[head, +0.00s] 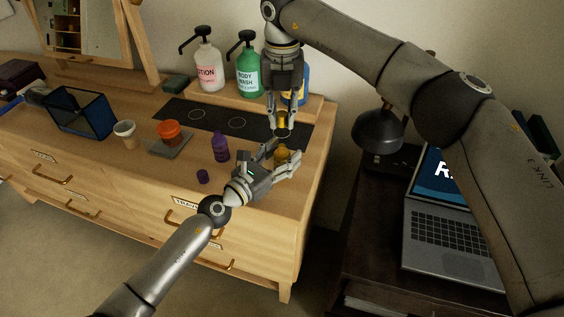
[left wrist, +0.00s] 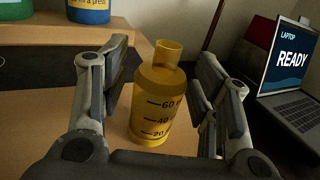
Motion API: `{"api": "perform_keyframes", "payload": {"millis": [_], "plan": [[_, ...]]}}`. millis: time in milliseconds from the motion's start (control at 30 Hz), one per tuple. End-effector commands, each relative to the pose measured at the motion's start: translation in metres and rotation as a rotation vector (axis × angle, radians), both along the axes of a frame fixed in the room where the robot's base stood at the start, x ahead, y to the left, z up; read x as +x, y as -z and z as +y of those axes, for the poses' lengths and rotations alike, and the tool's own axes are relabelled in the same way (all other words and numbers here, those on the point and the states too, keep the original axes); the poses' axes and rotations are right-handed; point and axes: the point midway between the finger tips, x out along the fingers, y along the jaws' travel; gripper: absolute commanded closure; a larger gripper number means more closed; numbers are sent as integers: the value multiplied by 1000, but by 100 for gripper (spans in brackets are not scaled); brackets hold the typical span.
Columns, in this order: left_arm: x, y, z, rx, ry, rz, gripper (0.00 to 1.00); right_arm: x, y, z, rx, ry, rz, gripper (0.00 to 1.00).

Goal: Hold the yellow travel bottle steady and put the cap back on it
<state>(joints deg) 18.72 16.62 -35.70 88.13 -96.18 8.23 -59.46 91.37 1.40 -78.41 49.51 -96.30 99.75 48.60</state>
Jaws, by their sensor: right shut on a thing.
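The yellow travel bottle (head: 281,155) stands upright near the right end of the dresser top. In the left wrist view the bottle (left wrist: 156,100) shows its open neck and dark level marks, with no cap on it. My left gripper (head: 284,160) has its fingers on either side of the bottle, with gaps visible on both sides, so it is open around it. My right gripper (head: 282,130) points down above and just behind the bottle and is shut on the yellow cap (head: 282,119). The cap's underside is hidden.
A purple bottle (head: 220,147) and a purple cap (head: 203,176) sit left of my left gripper. Lotion (head: 207,68), body wash (head: 249,72) and a blue bottle (head: 301,85) stand on the back riser. An orange jar (head: 168,131) and a cup (head: 125,133) are further left.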

Motion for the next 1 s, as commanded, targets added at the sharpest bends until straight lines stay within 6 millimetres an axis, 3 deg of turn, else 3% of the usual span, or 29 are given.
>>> {"api": "perform_keyframes", "payload": {"millis": [33,400,567,900,1000], "plan": [[0,0,0,0,0,0,55,0,0,0,0,0,0,86],[0,0,0,0,0,0,100,0,0,0,0,0,0,86],[0,0,0,0,0,0,100,0,3,0,-1,0,1,86],[0,0,0,0,0,0,100,0,46,0,-4,1,2,86],[0,0,0,0,0,0,100,0,50,0,-2,0,0,86]]}}
